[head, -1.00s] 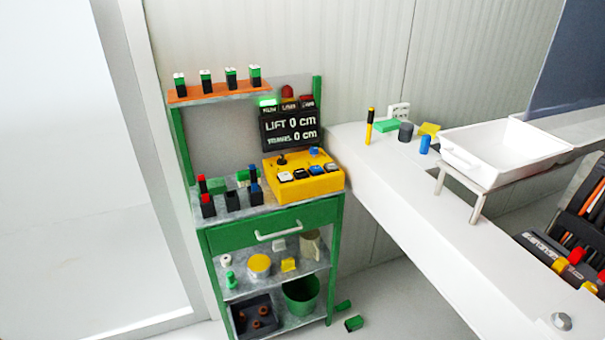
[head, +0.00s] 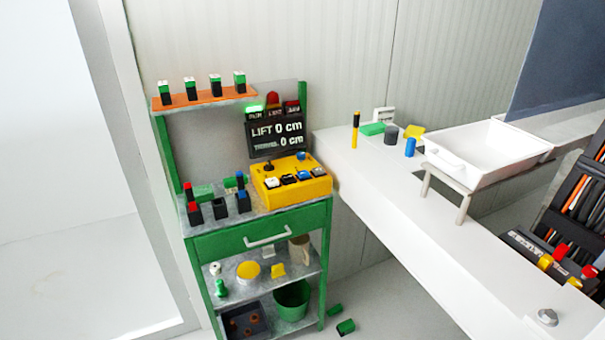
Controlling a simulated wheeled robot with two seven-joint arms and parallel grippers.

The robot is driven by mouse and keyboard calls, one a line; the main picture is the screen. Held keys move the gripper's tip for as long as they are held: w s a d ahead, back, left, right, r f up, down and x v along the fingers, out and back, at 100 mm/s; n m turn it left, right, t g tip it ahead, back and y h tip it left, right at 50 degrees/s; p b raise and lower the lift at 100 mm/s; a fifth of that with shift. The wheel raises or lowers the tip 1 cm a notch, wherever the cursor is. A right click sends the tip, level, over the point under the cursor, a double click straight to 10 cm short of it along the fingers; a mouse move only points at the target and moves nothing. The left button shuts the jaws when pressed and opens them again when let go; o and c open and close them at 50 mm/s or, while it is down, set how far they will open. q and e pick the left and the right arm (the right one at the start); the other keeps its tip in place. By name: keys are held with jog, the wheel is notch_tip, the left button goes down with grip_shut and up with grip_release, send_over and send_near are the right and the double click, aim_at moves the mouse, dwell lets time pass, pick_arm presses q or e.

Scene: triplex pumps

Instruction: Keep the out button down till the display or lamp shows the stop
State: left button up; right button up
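A yellow control box (head: 291,182) stands on the top of a green cart. Behind the box a black display (head: 275,134) reads "LIFT 0 cm" with a second line ending in "0 cm". Above it a green lamp (head: 254,108) is lit; a red lamp (head: 292,107) beside it looks dark. Neither of my grippers is in view.
The green cart (head: 262,218) has a drawer, lower shelves with small items and an orange upper shelf (head: 205,97) with several green-topped blocks. A white counter (head: 400,210) on the right holds a white tray (head: 485,150). Green blocks (head: 345,327) lie on the floor.

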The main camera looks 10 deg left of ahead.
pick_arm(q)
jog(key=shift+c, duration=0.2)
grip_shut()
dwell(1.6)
